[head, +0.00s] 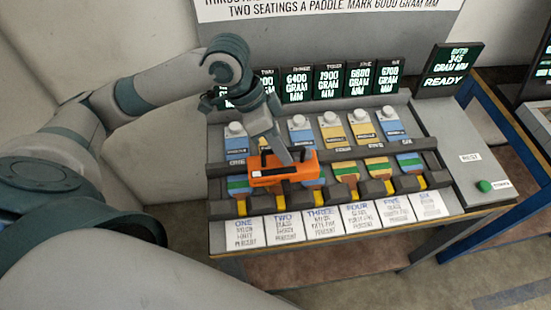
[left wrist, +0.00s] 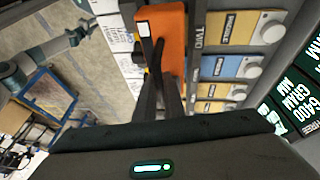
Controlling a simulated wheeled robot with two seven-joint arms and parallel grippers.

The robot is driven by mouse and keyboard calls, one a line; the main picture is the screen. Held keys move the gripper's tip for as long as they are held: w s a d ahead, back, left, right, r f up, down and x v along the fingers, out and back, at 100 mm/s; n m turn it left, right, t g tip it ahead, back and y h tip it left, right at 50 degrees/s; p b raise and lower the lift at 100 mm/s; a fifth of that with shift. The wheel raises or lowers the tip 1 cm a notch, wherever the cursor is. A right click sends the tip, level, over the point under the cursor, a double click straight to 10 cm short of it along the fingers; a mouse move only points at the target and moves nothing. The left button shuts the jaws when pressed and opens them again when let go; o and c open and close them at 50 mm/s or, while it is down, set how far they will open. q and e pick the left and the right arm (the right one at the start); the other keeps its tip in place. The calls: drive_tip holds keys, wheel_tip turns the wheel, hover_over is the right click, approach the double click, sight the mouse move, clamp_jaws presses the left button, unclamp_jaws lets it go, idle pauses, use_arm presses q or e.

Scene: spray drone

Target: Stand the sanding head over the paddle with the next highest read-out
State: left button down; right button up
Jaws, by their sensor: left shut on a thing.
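The orange sanding head (head: 283,170) is over the front part of the bench, across the lanes of paddles two and three. It hides parts of both. My left gripper (head: 286,150) is shut on it from above. In the left wrist view the orange body (left wrist: 173,40) shows between the fingers (left wrist: 160,85). I cannot tell whether it touches the paddles. Blue and yellow paddles with grey knobs, such as paddle four (head: 332,133), stand in a row. Read-outs show 6400 on three (head: 299,84), 6800 on five (head: 359,78) and 6700 on six (head: 389,77). Four (head: 328,81) reads 7900 or 1900. My arm covers others.
A separate screen (head: 450,70) reads 345 gram mm, ready. A green button (head: 484,186) is on the right panel. White cards (head: 361,215) line the front edge. A blue-framed table (head: 500,110) stands at the right. An arm, likely my right, shows in the left wrist view.

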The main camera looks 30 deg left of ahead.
sight(276, 163)
use_arm(q)
drive_tip(key=shift+s+a+f, duration=0.25)
drive_tip(key=shift+a+f, duration=0.15)
drive_tip(key=shift+a, duration=0.25)
drive_tip(key=shift+f+p, duration=0.5)
drive_tip(key=shift+f, duration=1.5)
drive_tip(key=shift+f, duration=0.1)
drive_tip(key=c, duration=1.8)
unclamp_jaws()
drive_tip(key=shift+c, duration=0.2)
drive_tip(key=b+v, duration=0.1)
drive_tip(key=v, duration=1.1)
